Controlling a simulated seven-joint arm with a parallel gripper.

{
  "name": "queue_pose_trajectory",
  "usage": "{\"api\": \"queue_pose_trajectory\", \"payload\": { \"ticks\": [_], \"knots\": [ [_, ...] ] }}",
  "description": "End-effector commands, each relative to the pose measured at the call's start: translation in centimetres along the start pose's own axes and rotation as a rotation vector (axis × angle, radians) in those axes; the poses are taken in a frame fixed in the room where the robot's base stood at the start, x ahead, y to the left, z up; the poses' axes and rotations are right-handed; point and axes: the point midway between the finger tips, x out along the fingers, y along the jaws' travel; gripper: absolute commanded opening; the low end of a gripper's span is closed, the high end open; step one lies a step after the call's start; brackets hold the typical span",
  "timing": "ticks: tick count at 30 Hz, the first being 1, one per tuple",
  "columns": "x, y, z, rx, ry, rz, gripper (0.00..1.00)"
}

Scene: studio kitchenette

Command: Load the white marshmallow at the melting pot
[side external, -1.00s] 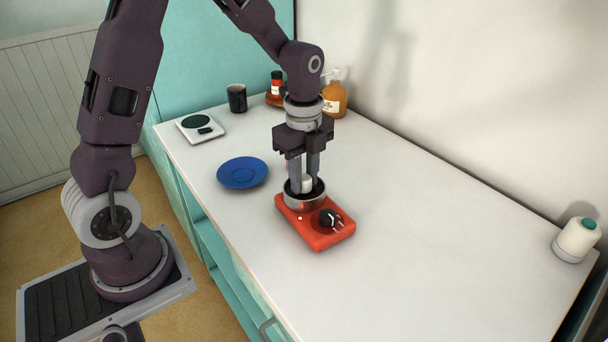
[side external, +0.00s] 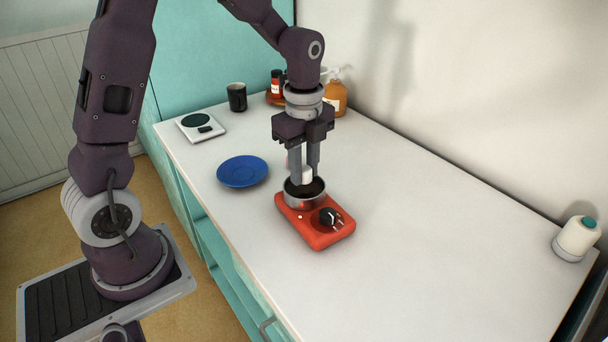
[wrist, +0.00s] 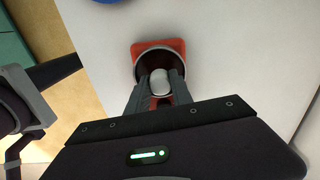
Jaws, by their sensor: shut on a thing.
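The white marshmallow (side external: 307,174) is between the fingers of my gripper (side external: 306,178), which is shut on it. It also shows in the wrist view (wrist: 160,83), between the two fingertips. The melting pot (side external: 293,202) is a round metal pot with a dark inside, set on a red base (side external: 320,239) with a black knob. My gripper points down over the pot, with the fingertips and marshmallow at about rim height or a little above. The wrist view shows the pot (wrist: 172,44) around and beyond the marshmallow. The fingers hide part of the pot.
A blue plate (side external: 242,172) lies left of the pot. A scale (side external: 200,127), a dark cup (side external: 237,97) and bottles (side external: 336,98) stand at the back. A pinkish thing behind my fingers is mostly hidden. The counter to the right is clear up to a white container (side external: 577,238).

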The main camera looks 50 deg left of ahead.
Motion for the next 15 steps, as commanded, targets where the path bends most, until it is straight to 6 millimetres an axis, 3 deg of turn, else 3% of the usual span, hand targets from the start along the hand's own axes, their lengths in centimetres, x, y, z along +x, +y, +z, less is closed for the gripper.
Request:
{"api": "queue_pose_trajectory", "payload": {
  "ticks": [15],
  "knots": [
    [-4.7, 0.0, 0.0, 0.000, 0.000, 0.000, 0.00]
  ]
}}
